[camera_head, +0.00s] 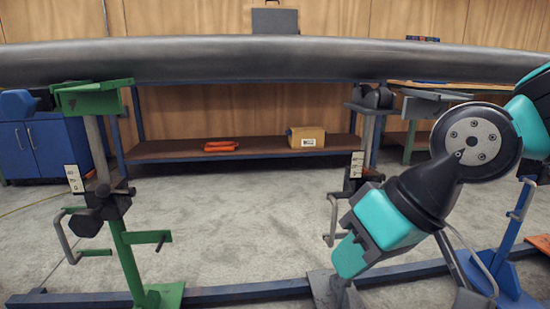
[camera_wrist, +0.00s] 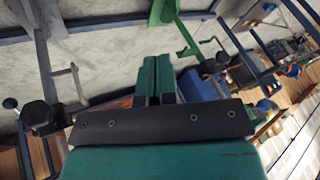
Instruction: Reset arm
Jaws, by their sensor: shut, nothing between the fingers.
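My gripper (camera_wrist: 157,70) shows in the wrist view as two narrow teal fingers side by side beyond a dark bar. The fingers are together and hold nothing. In the head view my teal and black arm comes in from the right edge and bends down to the lower left, in front of the stands. The long grey pipe (camera_head: 270,62) lies level across the top of the head view, above the lower part of my arm. The fingertips are not clear in the head view.
A green stand (camera_head: 122,245) is under the pipe at left, with a grey stand (camera_head: 368,130) near my arm. A blue floor rail (camera_head: 235,293) runs along the front. Behind, a shelf (camera_head: 180,153) holds a yellow box (camera_head: 306,138) and orange items (camera_head: 221,146). The middle floor is clear.

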